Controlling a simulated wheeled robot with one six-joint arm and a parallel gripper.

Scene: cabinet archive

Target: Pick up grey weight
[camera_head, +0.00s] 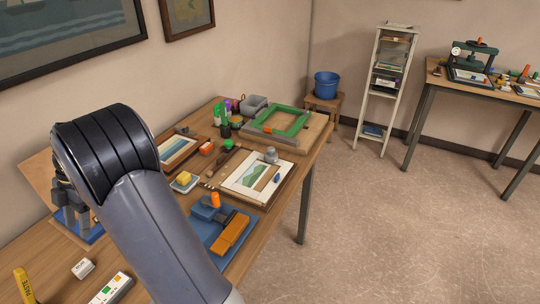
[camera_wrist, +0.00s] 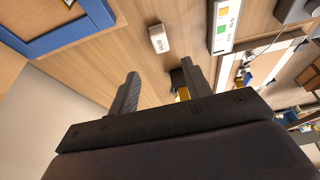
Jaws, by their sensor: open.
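A small grey weight (camera_head: 271,155) with a rounded top stands upright on the back edge of a framed landscape picture (camera_head: 285,180) in the head view. I cannot make out the weight in the wrist view. My gripper (camera_wrist: 160,78) is open and empty in the wrist view, its two dark fingers apart above the wooden table. It is at the near left part of the table, well away from the weight. In the head view my arm hides part of the table.
A white eraser (camera_head: 82,268) and a white strip with coloured squares (camera_head: 110,290) lie near my gripper. A blue board with an orange block (camera_head: 232,232) lies before the picture. A green frame (camera_head: 276,124) and grey bin (camera_head: 253,105) stand behind. Floor at right is clear.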

